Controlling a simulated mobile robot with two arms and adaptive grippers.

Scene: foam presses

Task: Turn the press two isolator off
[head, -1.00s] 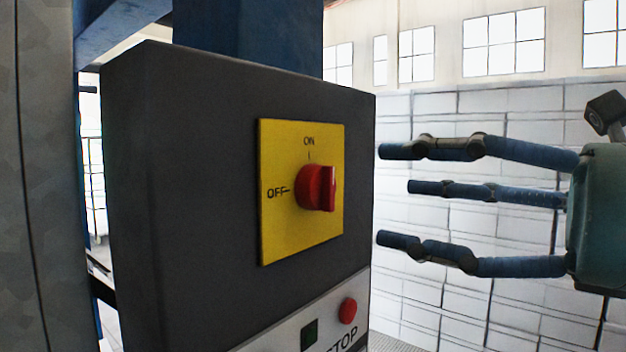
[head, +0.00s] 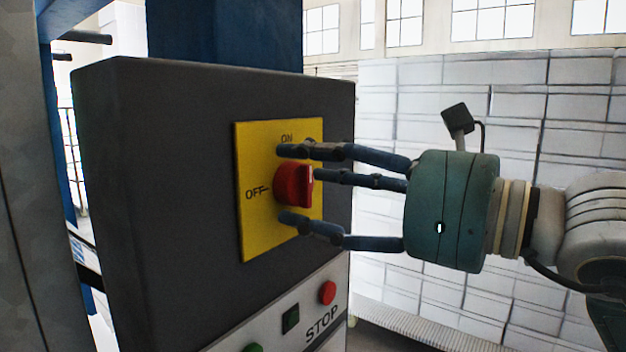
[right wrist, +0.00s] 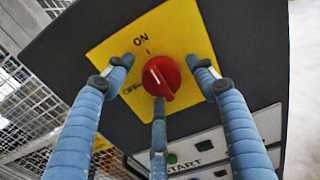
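The isolator is a red rotary knob (head: 294,187) on a yellow plate (head: 258,228) marked ON at the top and OFF at the left. In the right wrist view the white mark on the red knob (right wrist: 163,78) points up towards the ON tick. My right gripper (head: 287,183) has its three fingers spread around the knob, one above, one below and one at its right side. In the right wrist view gaps show between the two upper fingers and the knob; whether the lower finger touches it I cannot tell. My left gripper is not in view.
The plate sits on a dark control box (head: 160,190). Below it a pale panel carries a red button (head: 327,292) marked STOP, a dark green square (head: 291,318) and a green button (head: 253,348). A blue column (head: 215,40) stands behind. A white block wall is at the right.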

